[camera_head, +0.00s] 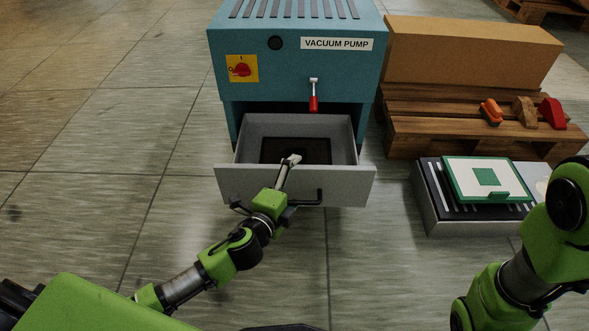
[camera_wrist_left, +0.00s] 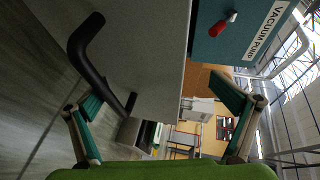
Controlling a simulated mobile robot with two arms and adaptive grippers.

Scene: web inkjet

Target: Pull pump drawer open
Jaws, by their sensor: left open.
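The grey pump drawer (camera_head: 228,180) stands pulled out from the teal vacuum pump cabinet (camera_head: 300,80), with its inside showing. Its black bar handle (camera_head: 319,196) is on the drawer front, the middle hidden behind my left gripper (camera_head: 280,185). One finger reaches up over the top edge of the drawer front. In the left wrist view, my left gripper (camera_wrist_left: 160,98) has its fingers spread wide with nothing gripped. The black handle (camera_wrist_left: 88,55) runs down to near the left finger there; I cannot tell whether they touch. My right gripper is out of view.
A dark flat item (camera_head: 310,151) lies in the drawer. A red-handled lever (camera_head: 314,100) hangs above it. To the right are a wooden pallet (camera_head: 450,140) with a cardboard box (camera_head: 470,55) and a grey tray (camera_head: 432,215) holding a green-framed panel (camera_head: 460,185). Floor at left is clear.

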